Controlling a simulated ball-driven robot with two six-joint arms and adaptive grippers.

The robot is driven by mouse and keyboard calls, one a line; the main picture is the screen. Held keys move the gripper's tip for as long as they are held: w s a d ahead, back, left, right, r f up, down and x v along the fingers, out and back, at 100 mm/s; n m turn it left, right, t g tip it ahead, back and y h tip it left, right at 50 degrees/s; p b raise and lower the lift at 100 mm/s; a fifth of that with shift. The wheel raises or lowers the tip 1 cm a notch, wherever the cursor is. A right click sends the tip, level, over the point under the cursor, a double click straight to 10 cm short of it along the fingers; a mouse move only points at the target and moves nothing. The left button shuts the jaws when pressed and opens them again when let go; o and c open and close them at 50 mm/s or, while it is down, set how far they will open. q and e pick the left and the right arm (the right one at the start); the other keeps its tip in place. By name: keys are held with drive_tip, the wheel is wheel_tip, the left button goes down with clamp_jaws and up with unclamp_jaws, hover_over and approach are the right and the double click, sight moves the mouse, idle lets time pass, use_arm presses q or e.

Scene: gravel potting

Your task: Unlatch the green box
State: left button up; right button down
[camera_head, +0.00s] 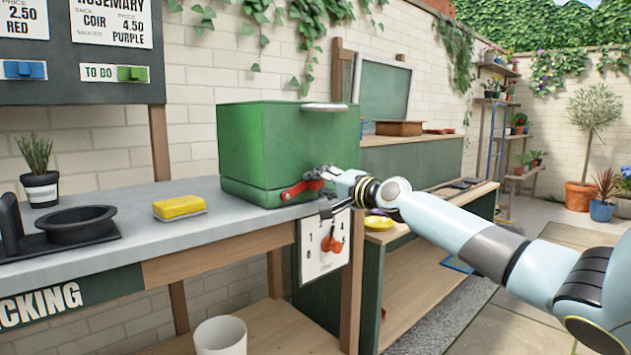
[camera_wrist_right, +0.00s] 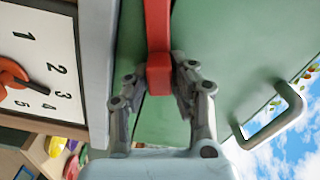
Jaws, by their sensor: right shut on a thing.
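The green box (camera_head: 240,150) stands at the right end of the grey bench top, its lid down. A pale metal handle (camera_head: 325,107) sits near its top edge; the handle also shows in the right wrist view (camera_wrist_right: 277,122). A red latch lever (camera_head: 300,190) lies low across the front of the box. My right gripper (camera_head: 322,178) is at the lever's right end. In the right wrist view the red lever (camera_wrist_right: 158,40) runs between the fingers, and they are shut on it. My left gripper is not in view.
A white dial board (camera_head: 318,262) with a red pointer hangs just below the bench edge, close under my right gripper. A yellow sponge (camera_head: 179,208), a black dish (camera_head: 75,220) and a potted plant (camera_head: 40,185) stand left of the box. A white bin (camera_head: 220,336) is below.

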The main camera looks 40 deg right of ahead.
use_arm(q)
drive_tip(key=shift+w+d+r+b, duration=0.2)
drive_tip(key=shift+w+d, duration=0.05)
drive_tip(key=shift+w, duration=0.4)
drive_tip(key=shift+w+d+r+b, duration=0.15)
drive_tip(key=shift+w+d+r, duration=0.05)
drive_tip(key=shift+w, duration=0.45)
use_arm(e)
drive_tip(key=shift+d+f+m, duration=0.2)
drive_tip(key=shift+f+m, duration=0.7)
drive_tip(key=shift+m, duration=0.3)
drive_tip(key=c, duration=1.2)
unclamp_jaws()
drive_tip(key=shift+o, duration=0.2)
